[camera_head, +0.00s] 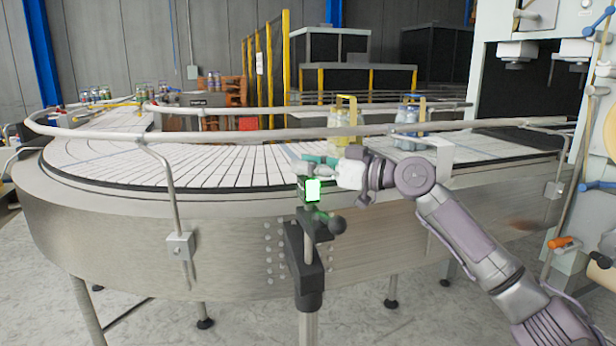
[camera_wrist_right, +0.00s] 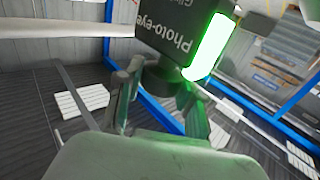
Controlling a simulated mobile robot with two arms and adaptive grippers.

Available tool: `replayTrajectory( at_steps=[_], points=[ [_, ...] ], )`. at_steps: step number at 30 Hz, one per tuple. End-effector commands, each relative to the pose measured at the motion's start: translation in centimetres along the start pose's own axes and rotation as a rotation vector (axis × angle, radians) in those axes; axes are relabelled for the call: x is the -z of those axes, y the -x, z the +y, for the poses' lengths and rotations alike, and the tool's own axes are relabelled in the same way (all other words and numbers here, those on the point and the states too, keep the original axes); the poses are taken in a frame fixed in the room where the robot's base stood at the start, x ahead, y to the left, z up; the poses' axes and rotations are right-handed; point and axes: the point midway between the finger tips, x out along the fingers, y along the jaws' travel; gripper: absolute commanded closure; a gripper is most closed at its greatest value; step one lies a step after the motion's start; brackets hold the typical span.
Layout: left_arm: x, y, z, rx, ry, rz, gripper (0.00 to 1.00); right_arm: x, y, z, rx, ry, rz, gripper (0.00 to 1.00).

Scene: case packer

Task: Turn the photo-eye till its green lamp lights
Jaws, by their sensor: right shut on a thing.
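The photo-eye (camera_head: 312,189) stands on a dark bracket and post at the conveyor's front edge. Its lamp shows bright green in the head view. In the right wrist view the photo-eye (camera_wrist_right: 178,38) is a dark box with its name printed on it, and its lamp (camera_wrist_right: 208,46) glows green. My right gripper (camera_head: 318,163) reaches in from the right at the top of the photo-eye. In the wrist view its fingers (camera_wrist_right: 160,100) are shut on the photo-eye's narrow round neck. My left gripper is in neither view.
The curved conveyor (camera_head: 250,165) with its guard rail (camera_head: 240,137) runs behind the photo-eye. A yellow bottle pack (camera_head: 342,128) and a blue bottle pack (camera_head: 408,122) stand on it, behind my right arm. A black knob (camera_head: 337,224) sticks out from the bracket below.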

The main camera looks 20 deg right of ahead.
Motion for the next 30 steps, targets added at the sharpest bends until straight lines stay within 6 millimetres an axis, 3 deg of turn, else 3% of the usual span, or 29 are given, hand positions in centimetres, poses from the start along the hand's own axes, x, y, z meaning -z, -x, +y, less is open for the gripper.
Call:
replayTrajectory(
  at_steps=[7,8,12,23,30],
  points=[
    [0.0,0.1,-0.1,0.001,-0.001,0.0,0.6,0.1,0.0,0.1,-0.002,0.0,0.001,0.97],
    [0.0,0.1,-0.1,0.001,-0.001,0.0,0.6,0.1,0.0,0.1,-0.002,0.0,0.001,0.58],
    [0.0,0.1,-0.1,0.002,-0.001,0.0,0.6,0.1,0.0,0.0,-0.002,0.0,0.001,0.36],
    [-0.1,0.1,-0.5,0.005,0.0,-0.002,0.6,0.0,0.4,0.1,-0.002,-0.001,-0.001,0.36],
    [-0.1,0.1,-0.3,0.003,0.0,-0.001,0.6,-0.2,4.5,0.1,-0.005,-0.001,-0.003,0.36]
  ],
)
